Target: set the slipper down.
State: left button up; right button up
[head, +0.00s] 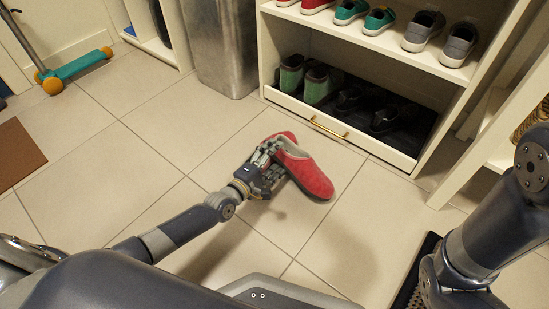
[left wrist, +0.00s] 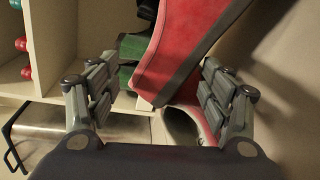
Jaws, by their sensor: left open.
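A red slipper (head: 314,177) with a pale lining is at the middle of the head view, over the floor tiles in front of the shoe cubby, its toe toward the lower right. My left gripper (head: 268,163) is open at the slipper's left side and hides part of it. In the left wrist view the red slipper (left wrist: 176,52) shows between and beyond the spread fingers of my left gripper (left wrist: 158,98). I cannot tell whether the fingers touch it or whether it rests fully on the floor. My right gripper is not in view.
A cream shoe cubby (head: 262,50) holds several shoes on its shelf and in a low drawer with a brass handle (head: 328,127). A metal bin (head: 220,48) stands left of it. A teal scooter (head: 82,65) and a brown mat (head: 18,152) are at the left. Tiles between are clear.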

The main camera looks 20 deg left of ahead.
pick_arm(q)
jog(key=shift+r, duration=0.3)
jog(key=shift+r+p, duration=0.4)
jog(key=shift+p, duration=0.2)
jog(key=p+v, duration=0.5)
jog(key=v, duration=0.7)
jog(key=shift+f, duration=0.2)
